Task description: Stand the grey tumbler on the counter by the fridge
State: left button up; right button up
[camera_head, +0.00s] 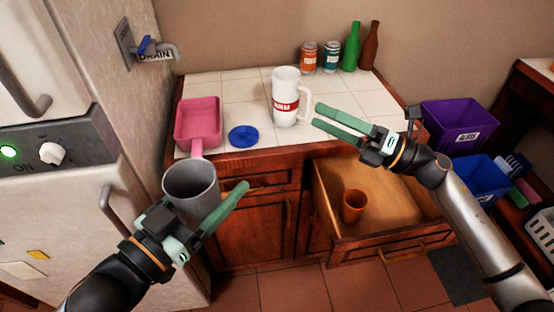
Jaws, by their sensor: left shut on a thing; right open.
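The grey tumbler (190,184) is held upright in my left gripper (212,203), which is shut on it. It is in front of the counter's front left edge, between the counter and the fridge (95,210). The tiled counter (238,90) stands to the right of the fridge. My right gripper (338,124) is open and empty. In the picture it is over the counter's front right part, just right of the white mug.
An open drawer (372,218) with an orange cup (353,206) juts out below. Free tiles lie at back left.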

jog(key=s+a+r+n+g+y, duration=0.25)
jog(key=s+a+n+g, duration=0.4)
jog(key=n, duration=0.35)
jog(key=n+g+h, duration=0.3)
jog(key=n+g, duration=0.3)
jog(key=n, duration=0.3)
send_near(167, 184)
jog(key=shift+y, duration=0.25)
jog(key=a, duration=0.4)
jog(key=s+a, duration=0.1)
jog(key=a, duration=0.2)
jog(key=shift+f, duration=0.15)
jog(key=c, duration=1)
pick_arm(q)
jog(key=o, duration=1.2)
pick_arm(e)
jog(key=shift+c, duration=1.2)
pick_arm(q)
jog(key=shift+o, duration=1)
